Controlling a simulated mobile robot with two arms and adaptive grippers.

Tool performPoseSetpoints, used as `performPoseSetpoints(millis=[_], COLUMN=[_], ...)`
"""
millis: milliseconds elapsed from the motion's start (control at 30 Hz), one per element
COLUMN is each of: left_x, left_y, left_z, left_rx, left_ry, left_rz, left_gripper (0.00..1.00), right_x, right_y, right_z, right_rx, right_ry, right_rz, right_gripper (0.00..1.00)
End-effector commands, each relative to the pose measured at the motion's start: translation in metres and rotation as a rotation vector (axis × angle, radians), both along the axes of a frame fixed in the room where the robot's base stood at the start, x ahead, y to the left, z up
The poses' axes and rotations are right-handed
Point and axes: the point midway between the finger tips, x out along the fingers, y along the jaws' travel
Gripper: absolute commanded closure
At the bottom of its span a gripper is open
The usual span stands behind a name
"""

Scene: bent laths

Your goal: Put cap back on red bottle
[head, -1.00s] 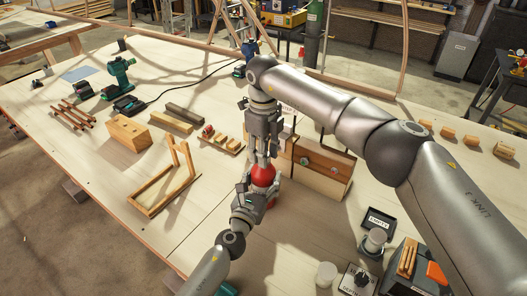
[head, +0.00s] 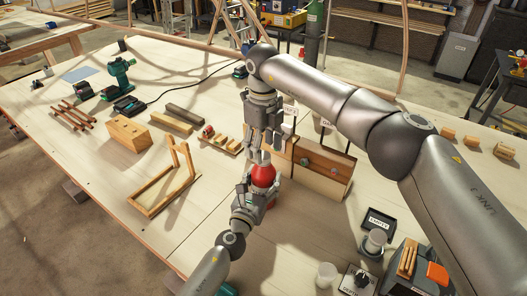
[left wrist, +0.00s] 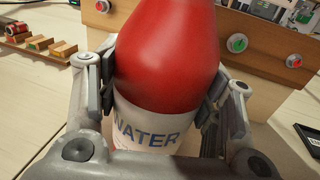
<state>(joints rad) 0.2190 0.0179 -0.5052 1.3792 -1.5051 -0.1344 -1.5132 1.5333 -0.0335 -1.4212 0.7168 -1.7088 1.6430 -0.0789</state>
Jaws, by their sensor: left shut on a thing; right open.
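The red bottle (head: 263,176) stands upright near the middle of the table in the head view. My left gripper (head: 254,197) is shut around its body from the near side. In the left wrist view, the finger pads press on both sides of the red bottle (left wrist: 165,60), just above its white "WATER" label (left wrist: 150,132). The bottle's top is out of that view. My right gripper (head: 262,150) points down above the bottle with its fingers open. A small pale shape shows at the bottle's top, by the fingertips. I cannot tell whether it is the cap or how it sits.
A wooden panel box (head: 318,168) with round knobs stands just behind and right of the bottle. A wooden frame (head: 163,186) lies to the left. A dark "EMPTY" tray (head: 379,220) and a white cup (head: 327,275) are at the right. The table's front middle is clear.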

Motion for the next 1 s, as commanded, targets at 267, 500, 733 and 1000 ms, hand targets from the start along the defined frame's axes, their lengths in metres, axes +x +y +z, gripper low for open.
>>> performPoseSetpoints(millis=[267,500,733,1000], left_x=[0.0,0.0,0.0,0.0], left_y=[0.0,0.0,0.0,0.0], left_z=[0.0,0.0,0.0,0.0], left_rx=[-0.001,-0.001,-0.001,0.0], left_ry=[0.001,0.001,0.001,0.0], left_rz=[0.0,0.0,0.0,0.0], left_gripper=[1.0,1.0,1.0,0.22], right_x=[0.001,0.0,0.0,0.0], right_y=[0.001,0.001,0.0,0.0], right_z=[0.062,0.091,0.096,0.096], right_rx=[-0.001,-0.001,-0.001,-0.001], right_ry=[-0.004,-0.001,0.0,0.0], right_rz=[-0.001,0.0,0.0,0.0], right_gripper=[0.43,0.43,0.43,0.43])
